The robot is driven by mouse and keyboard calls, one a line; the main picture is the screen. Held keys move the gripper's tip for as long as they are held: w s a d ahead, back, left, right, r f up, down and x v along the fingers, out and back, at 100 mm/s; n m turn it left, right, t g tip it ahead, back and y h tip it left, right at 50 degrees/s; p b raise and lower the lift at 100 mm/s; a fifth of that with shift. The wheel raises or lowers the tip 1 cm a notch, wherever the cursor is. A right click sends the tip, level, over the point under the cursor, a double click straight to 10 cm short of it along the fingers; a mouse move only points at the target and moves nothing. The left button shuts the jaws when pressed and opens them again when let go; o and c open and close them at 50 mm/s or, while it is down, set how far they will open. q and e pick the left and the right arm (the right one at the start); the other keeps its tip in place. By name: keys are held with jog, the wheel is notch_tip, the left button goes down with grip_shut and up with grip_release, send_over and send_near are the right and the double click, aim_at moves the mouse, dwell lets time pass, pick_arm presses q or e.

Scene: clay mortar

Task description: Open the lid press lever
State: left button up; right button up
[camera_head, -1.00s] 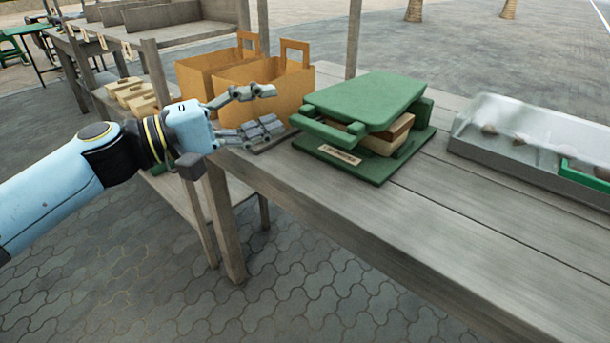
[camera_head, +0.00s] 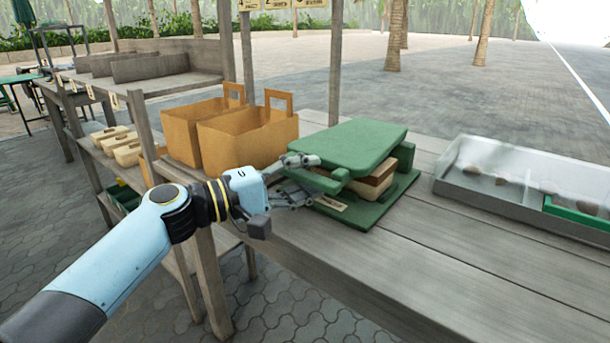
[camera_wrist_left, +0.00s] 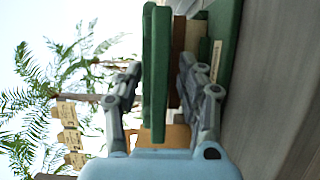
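The green lid press stands on the wooden table. Its flat top plate (camera_head: 362,145) lies level over a brown and cream box (camera_head: 374,187) and a green base (camera_head: 385,212). The front lever bar (camera_head: 322,182) sticks out toward my left gripper (camera_head: 307,180). My left gripper is open, with one finger above the bar and one below it. In the left wrist view the green edge of the press (camera_wrist_left: 155,75) stands between the two fingers (camera_wrist_left: 160,75); contact is not clear. My right gripper is not in view.
Two tan paper bags (camera_head: 247,140) stand just behind my left gripper. A grey tray with a clear cover (camera_head: 490,193) lies on the table at right. The front of the table (camera_head: 350,265) is bare. Wooden posts rise near the bags.

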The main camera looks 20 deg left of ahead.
pick_arm(q)
jog(key=shift+c, duration=0.4)
grip_shut()
jog(key=shift+r, duration=0.15)
